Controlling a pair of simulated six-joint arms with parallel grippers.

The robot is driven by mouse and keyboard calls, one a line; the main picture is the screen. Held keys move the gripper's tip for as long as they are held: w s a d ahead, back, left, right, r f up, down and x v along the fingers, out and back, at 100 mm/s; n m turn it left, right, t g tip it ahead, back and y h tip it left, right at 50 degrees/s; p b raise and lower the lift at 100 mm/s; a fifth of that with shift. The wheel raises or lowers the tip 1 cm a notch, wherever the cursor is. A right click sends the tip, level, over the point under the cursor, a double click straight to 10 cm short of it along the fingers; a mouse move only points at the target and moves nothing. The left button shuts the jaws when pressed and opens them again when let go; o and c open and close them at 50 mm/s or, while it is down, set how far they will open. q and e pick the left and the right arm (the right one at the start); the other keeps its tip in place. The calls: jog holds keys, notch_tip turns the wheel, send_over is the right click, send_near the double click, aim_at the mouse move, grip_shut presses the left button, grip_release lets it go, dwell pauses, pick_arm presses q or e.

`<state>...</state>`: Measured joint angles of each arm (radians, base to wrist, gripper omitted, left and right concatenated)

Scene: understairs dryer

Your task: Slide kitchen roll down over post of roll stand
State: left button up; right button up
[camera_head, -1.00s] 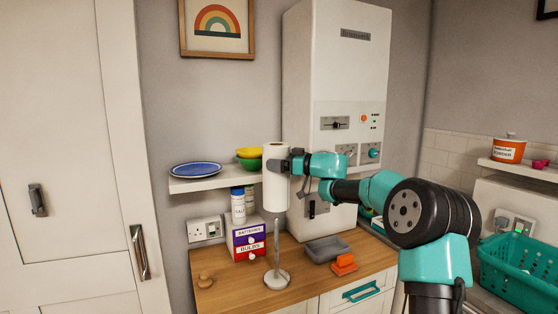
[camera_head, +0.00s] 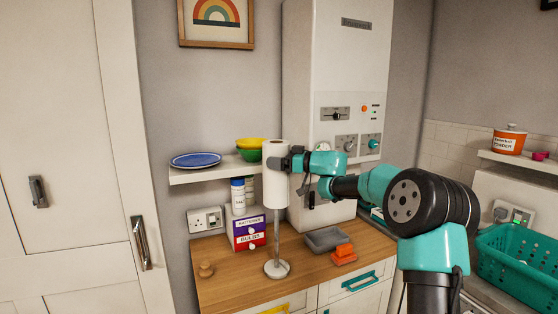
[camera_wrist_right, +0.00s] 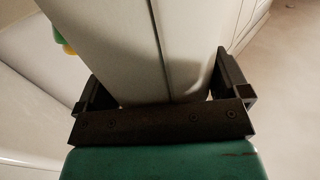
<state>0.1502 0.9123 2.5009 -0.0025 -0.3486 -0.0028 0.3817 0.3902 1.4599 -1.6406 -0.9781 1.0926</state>
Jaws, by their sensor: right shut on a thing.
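The white kitchen roll (camera_head: 276,186) is upright in the head view, held in my right gripper (camera_head: 283,164). The roll stand (camera_head: 277,268) is on the wooden worktop, with a grey round base and an upright post. The roll's lower end is in line with the post, and the post's upper part is hidden behind or inside the roll; I cannot tell which. In the right wrist view the roll (camera_wrist_right: 125,50) fills the space between the fingers of my right gripper (camera_wrist_right: 160,95). My left gripper is not in view.
A shelf (camera_head: 205,175) with a blue plate and bowls is behind left.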

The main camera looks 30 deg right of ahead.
notch_tip(320, 180, down, 4)
jog(key=shift+r, duration=0.2)
dwell(0.3)
jog(key=shift+f, duration=0.15)
notch_tip(320, 180, down, 22)
dwell(3.0)
jog(key=o, duration=0.8)
jog(key=shift+o, duration=0.2)
jog(key=v, duration=1.7)
jog(key=shift+s, duration=0.2)
